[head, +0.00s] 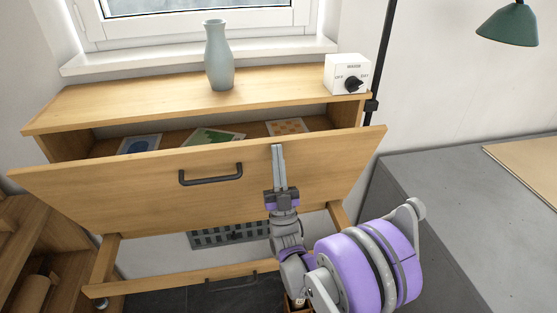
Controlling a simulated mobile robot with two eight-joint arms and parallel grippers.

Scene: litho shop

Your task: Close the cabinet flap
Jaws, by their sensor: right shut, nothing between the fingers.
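The cabinet flap (120,187) is a wide wooden panel with a dark bar handle (210,174). It is tilted outward at the top, so the cabinet (65,145) stands partly open behind it. My right gripper (278,150) is shut and empty, with its fingers pointing up in front of the flap, right of the handle. Its fingertips are near the flap's upper edge; I cannot tell whether they touch it. My left gripper is not in view.
Several printed sheets (212,137) lie inside the cabinet. A black lamp pole (383,60) rises behind the right end. A grey counter (455,190) stands at right.

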